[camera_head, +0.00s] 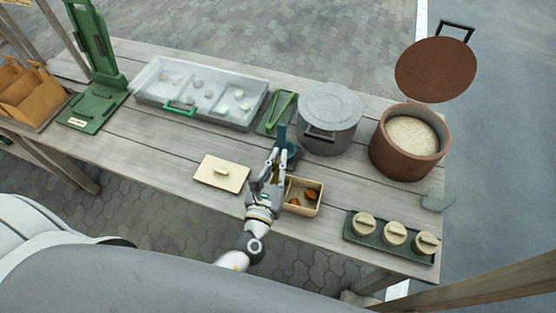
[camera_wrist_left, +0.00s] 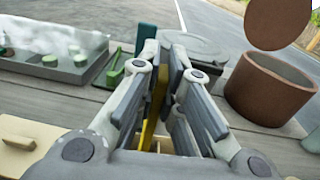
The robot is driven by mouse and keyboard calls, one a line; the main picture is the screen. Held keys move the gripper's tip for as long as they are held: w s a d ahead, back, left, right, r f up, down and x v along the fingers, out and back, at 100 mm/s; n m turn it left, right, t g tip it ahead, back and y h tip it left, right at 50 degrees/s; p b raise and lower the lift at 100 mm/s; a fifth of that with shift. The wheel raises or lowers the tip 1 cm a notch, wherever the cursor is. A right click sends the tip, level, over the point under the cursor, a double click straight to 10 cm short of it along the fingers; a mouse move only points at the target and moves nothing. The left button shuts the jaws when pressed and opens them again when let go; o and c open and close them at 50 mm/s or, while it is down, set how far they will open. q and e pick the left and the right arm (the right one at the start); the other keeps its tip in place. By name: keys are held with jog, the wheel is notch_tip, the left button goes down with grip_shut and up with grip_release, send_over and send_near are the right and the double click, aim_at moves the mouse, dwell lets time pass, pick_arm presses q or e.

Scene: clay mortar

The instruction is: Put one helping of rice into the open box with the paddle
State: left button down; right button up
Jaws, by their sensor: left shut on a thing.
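My left gripper (camera_head: 270,166) is above the table at the left end of the open box. In the left wrist view, its fingers (camera_wrist_left: 165,88) are closed around a thin yellow thing (camera_wrist_left: 158,100); I cannot tell whether this is the paddle. The open tan box (camera_head: 318,208) holds brown-orange pieces and is partly hidden by the gripper. An upright teal piece (camera_head: 281,136) and a teal holder (camera_head: 292,153) stand just behind the gripper. White rice (camera_head: 411,134) fills the brown pot (camera_head: 400,165) at the right. My right gripper is not in view.
A cream lid (camera_head: 221,172) lies left of the box. A grey lidded pot (camera_head: 329,118), green tongs (camera_head: 281,112) and a clear tray (camera_head: 157,94) stand behind. A green tray (camera_head: 375,239) with lidded cups is front right. A round brown lid (camera_head: 435,68) is beyond the rice pot.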

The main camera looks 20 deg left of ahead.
pick_arm(q)
jog(key=shift+r, duration=0.1)
notch_tip(320, 180, up, 10)
jog(key=p, duration=0.9)
jog(key=shift+p, duration=0.3)
dwell(1.2)
dwell(0.4)
jog(key=shift+f+b, duration=0.2)
jog(key=shift+b, duration=0.4)
jog(key=shift+r+b, duration=0.1)
jog(key=shift+b, duration=0.35)
